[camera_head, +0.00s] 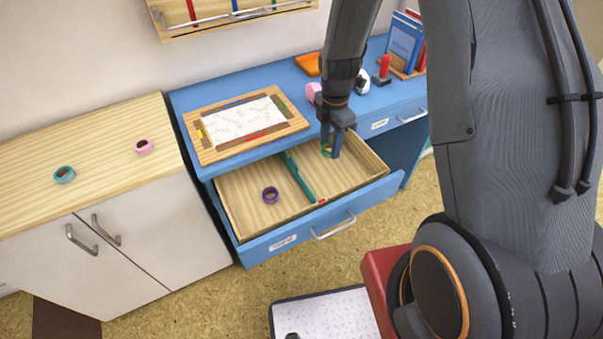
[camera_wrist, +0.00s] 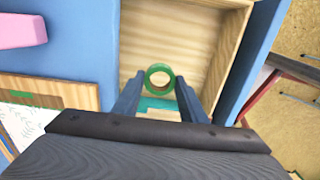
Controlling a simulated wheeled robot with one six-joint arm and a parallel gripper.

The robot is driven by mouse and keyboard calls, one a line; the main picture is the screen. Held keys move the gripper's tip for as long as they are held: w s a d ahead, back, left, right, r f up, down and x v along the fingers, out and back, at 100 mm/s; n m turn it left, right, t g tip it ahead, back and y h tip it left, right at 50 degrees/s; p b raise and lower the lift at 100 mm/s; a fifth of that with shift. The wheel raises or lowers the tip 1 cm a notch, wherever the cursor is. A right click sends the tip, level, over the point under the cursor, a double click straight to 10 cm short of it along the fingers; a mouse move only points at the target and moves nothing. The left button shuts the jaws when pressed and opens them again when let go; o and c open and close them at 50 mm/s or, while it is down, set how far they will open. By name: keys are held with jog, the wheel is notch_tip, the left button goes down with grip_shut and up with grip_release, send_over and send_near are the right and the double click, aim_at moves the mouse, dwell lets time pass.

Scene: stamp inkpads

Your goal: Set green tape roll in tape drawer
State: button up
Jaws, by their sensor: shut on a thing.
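The blue-fronted drawer (camera_head: 372,206) is pulled open under the blue desk, and a teal divider (camera_head: 298,178) splits its wooden inside. My gripper (camera_head: 331,150) points down into the right-hand compartment. It is shut on the green tape roll (camera_wrist: 159,68), which shows as a ring between the fingertips in the wrist view. In the head view the fingers partly hide the roll (camera_head: 327,153). I cannot tell whether the roll touches the drawer floor. A purple tape roll (camera_head: 270,195) lies in the left compartment.
A teal roll (camera_head: 64,174) and a pink roll (camera_head: 143,147) lie on the wooden cabinet top at left. A wooden board with paper (camera_head: 243,122) lies on the desk behind the drawer. Another pink thing (camera_head: 313,91) is close to my arm. The drawer walls surround my fingers.

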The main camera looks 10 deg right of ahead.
aim_at(327, 173)
jog(key=shift+f+p, duration=1)
jog(key=shift+f, duration=3.8)
jog(key=shift+f, duration=0.15)
jog(key=o, duration=1)
